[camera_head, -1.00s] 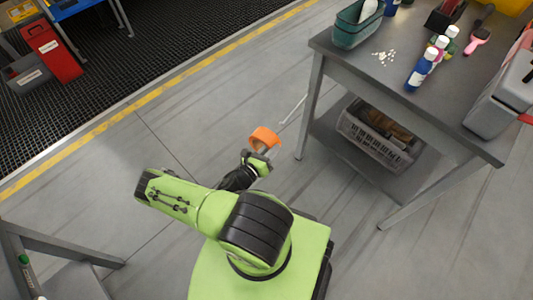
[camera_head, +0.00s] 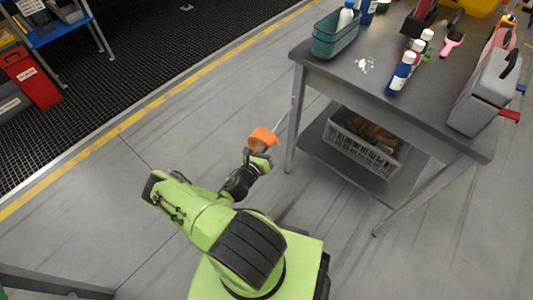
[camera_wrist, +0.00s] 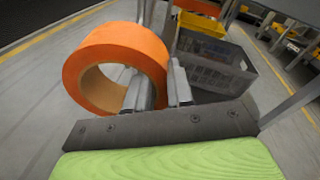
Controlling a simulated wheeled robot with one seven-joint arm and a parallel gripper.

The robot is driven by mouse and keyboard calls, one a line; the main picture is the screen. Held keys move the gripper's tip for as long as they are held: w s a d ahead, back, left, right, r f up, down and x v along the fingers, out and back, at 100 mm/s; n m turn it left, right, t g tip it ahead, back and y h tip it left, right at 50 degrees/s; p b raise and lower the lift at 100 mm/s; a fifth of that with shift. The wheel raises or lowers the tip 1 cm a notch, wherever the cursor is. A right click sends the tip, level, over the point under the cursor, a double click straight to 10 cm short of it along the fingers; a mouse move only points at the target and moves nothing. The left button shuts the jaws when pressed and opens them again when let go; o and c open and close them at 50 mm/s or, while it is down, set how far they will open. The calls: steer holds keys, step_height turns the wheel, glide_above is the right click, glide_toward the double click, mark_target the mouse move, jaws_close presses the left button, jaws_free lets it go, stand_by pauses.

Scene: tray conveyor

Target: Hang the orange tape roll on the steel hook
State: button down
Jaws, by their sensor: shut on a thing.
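The orange tape roll (camera_head: 263,136) is in my gripper (camera_head: 260,149), held up over the floor to the left of the grey table. In the wrist view the roll (camera_wrist: 108,42) stands on edge with its hole facing the camera. My gripper (camera_wrist: 160,88) is shut on the right side of its ring, with one finger seen through the hole. A thin pale rod (camera_head: 282,121) shows between the roll and the table's near leg. I cannot tell whether it is the steel hook; no hook shows clearly.
The grey table (camera_head: 345,82) carries a green bin (camera_head: 335,42), several bottles and a grey toolbox (camera_head: 483,90). A grey crate (camera_head: 360,150) sits on its lower shelf. A red container (camera_head: 32,78) stands far left.

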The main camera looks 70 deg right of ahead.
steer(key=s+d+f+b, duration=0.1)
steer(key=d+f+b, duration=0.2)
steer(key=d+b, duration=0.2)
steer(key=shift+x, duration=1.35)
steer(key=c, duration=0.9)
jaws_free()
steer(key=shift+a, duration=0.1)
